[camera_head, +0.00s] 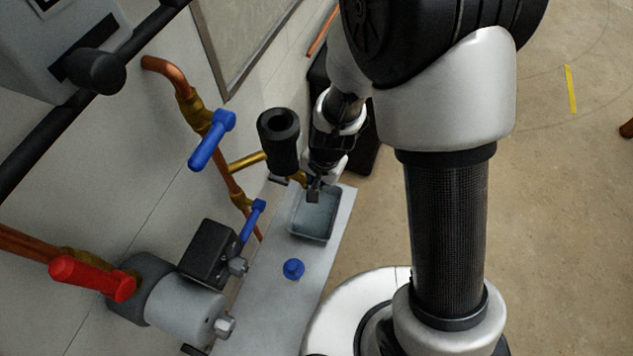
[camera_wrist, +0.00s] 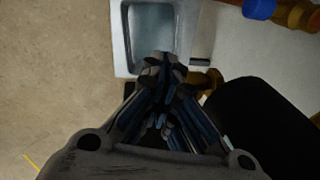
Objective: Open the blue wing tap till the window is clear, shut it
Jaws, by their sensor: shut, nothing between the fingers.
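Two blue tap handles show in the head view: a larger one (camera_head: 212,140) on the upper copper pipe and a smaller one (camera_head: 252,221) lower down, by the black box. I cannot tell for certain which is the wing tap. Part of a blue handle (camera_wrist: 259,8) shows at the top of the wrist view, beside brass. My gripper (camera_head: 314,194) is shut and empty, pointing down over the near-wall end of a grey tray (camera_head: 327,238). In the wrist view its fingertips (camera_wrist: 163,64) meet at the tray's edge (camera_wrist: 122,45). No window is clearly identifiable.
A blue cap (camera_head: 293,269) sits on the pale shelf (camera_head: 262,305). A black cylinder (camera_head: 279,140) stands out near my gripper by a brass pipe (camera_head: 247,161). A red lever (camera_head: 92,278) and a grey cylindrical body (camera_head: 184,312) are at lower left. Open floor lies right.

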